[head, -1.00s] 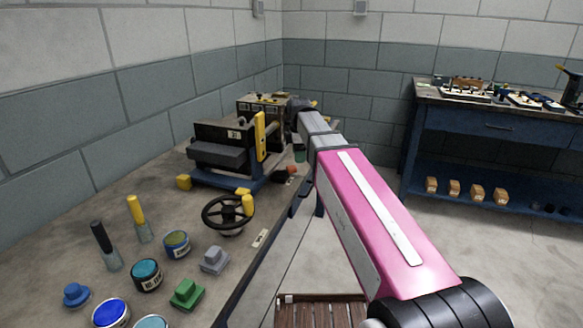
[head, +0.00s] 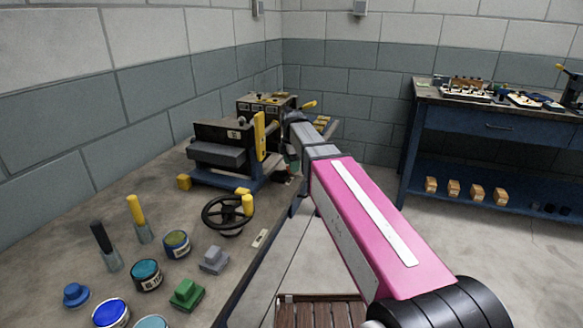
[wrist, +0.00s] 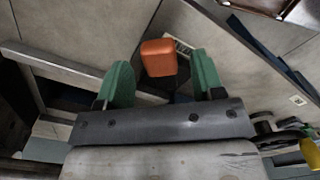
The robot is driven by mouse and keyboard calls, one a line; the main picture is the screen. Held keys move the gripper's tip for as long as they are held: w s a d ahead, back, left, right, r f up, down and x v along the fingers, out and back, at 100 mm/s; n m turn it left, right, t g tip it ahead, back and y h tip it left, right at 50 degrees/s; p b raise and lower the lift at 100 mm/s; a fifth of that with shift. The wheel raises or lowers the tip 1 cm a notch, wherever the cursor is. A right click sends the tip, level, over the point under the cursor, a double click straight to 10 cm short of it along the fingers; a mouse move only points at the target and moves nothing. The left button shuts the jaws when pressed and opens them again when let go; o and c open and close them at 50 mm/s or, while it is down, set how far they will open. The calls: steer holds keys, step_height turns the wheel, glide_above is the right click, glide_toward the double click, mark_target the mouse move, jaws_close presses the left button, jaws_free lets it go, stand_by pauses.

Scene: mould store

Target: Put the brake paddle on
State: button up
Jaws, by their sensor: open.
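The brake paddle, as I take it, is the orange-red block (wrist: 158,57) in the wrist view, with a dark part below it. It shows just beyond and between the green fingertips of my gripper (wrist: 162,78). The fingers are spread apart, with a gap on each side of the block, and neither appears to touch it. In the head view my gripper (head: 291,160) is low beside the machine (head: 225,150) at the bench's right edge, and the orange block is hidden there. I cannot tell from these views whether the paddle is on or off.
A black handwheel (head: 228,214) with a yellow knob stands in front of the machine. Several tins, a green block (head: 187,294) and two handled tools (head: 138,220) stand on the near bench. A yellow lever (head: 308,104) sticks out behind my gripper. A blue workbench (head: 480,150) stands right.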

steer(key=shift+f, duration=0.8)
steer(key=c, duration=0.9)
steer(key=shift+c, duration=0.2)
